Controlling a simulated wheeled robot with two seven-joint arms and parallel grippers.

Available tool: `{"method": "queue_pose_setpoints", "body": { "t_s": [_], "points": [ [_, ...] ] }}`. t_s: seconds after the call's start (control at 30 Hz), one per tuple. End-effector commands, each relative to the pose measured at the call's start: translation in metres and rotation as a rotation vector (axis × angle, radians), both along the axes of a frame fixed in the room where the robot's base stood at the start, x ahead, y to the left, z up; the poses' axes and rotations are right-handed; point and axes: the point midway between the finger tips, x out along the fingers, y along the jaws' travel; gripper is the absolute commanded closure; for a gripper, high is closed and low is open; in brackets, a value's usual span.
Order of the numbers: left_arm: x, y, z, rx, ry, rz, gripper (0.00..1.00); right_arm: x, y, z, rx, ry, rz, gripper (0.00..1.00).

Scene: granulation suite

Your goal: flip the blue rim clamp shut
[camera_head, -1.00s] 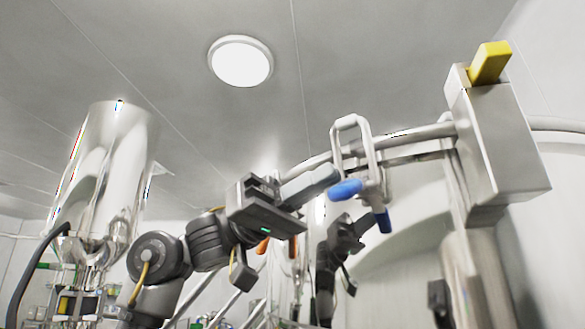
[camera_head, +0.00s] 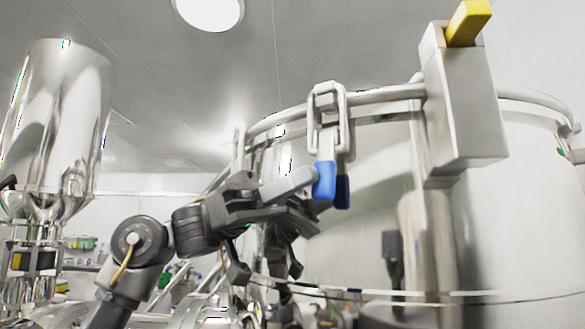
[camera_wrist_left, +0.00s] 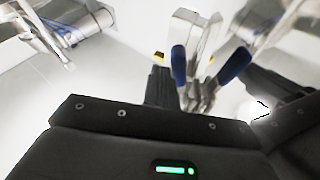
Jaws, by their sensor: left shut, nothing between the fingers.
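The rim clamp (camera_head: 343,110) hangs on the rim of a shiny steel vessel, its metal loop over the rim pipe. Its blue handle (camera_head: 324,181) points down, close along the vessel wall. A darker blue shape just right of it looks like its reflection. My left gripper (camera_head: 306,177) is shut and empty, its light grey fingertips at the left side of the blue handle. Contact or a small gap cannot be told. In the left wrist view the blue handle (camera_wrist_left: 178,65) stands ahead of the gripper, with a mirrored copy to the right. My right gripper is not seen.
The steel vessel (camera_head: 385,185) fills the right side and mirrors my arm. A grey box (camera_head: 462,105) with a yellow lever (camera_head: 468,22) sits on its rim, right of the clamp. A steel hopper (camera_head: 62,120) stands at the left. Open air lies above the gripper.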

Motion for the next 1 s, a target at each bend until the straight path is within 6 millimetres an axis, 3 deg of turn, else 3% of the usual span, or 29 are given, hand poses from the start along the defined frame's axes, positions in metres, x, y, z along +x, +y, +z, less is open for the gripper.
{"method": "queue_pose_setpoints", "body": {
  "t_s": [1.0],
  "points": [
    [0.005, -0.0033, -0.0041, 0.007, 0.005, 0.003, 1.0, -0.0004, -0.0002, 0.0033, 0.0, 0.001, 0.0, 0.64]
  ]
}}
